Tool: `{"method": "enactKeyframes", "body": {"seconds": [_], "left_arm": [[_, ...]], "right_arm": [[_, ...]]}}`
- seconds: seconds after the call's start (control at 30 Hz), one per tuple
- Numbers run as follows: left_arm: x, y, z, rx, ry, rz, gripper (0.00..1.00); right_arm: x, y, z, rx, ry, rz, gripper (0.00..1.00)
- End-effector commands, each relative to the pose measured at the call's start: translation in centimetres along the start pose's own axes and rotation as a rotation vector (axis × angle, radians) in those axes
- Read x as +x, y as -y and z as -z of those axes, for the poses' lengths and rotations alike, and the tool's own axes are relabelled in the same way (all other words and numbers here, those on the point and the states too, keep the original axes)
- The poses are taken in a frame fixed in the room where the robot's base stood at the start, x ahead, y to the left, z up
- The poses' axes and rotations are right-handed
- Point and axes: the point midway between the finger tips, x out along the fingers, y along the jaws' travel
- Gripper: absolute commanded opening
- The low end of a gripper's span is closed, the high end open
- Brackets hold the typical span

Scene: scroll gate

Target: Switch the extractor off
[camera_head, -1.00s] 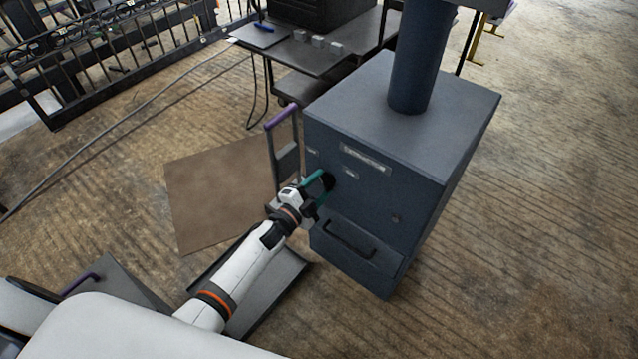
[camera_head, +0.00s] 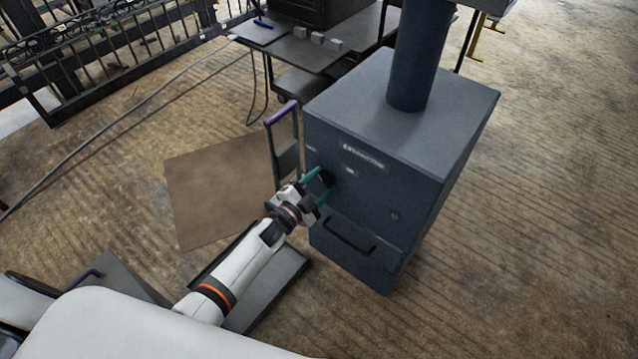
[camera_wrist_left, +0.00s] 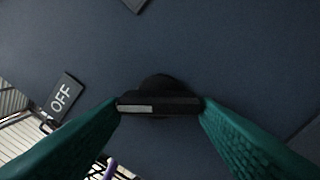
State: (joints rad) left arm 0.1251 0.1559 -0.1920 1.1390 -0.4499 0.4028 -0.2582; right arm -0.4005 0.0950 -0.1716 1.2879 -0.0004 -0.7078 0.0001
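The extractor (camera_head: 440,150) is a dark blue-grey box with a thick pipe on top. Its black knob (camera_head: 328,178) is on the front face. In the left wrist view the knob's bar (camera_wrist_left: 160,104) lies level, its white mark on the left half pointing towards the OFF label (camera_wrist_left: 61,97). My left gripper (camera_head: 321,184), with green fingers, is at the knob, fingers spread. In the left wrist view its fingertips (camera_wrist_left: 160,108) are at the bar's two ends; I cannot tell whether they touch. My right gripper is not in view.
A drawer handle (camera_head: 350,236) sits low on the extractor's front. A purple-topped upright handle (camera_head: 281,113) stands just left of the box. A brown sheet (camera_head: 220,190) lies on the floor. A table (camera_head: 290,50) with small grey blocks stands behind. Floor at right is clear.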

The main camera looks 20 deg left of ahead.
Motion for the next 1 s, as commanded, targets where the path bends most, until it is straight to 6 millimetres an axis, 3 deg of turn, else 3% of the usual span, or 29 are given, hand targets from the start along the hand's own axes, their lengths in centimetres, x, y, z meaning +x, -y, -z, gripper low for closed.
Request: {"method": "enactKeyframes", "body": {"seconds": [0.1, 0.47, 0.7, 1.0], "left_arm": [[0.0, 0.1, 0.0, 0.001, -0.001, 0.001, 0.73], [-0.6, 0.0, 0.0, 0.002, 0.000, 0.000, 0.73], [-5.0, 0.0, -0.1, 0.003, 0.000, 0.002, 0.73], [-10.6, 0.0, 0.0, 0.002, -0.001, 0.001, 0.73]], "right_arm": [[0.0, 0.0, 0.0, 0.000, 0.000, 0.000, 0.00], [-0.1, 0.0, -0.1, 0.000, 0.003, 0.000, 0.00], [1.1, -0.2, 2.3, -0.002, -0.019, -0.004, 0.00], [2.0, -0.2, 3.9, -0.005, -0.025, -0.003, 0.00]]}}
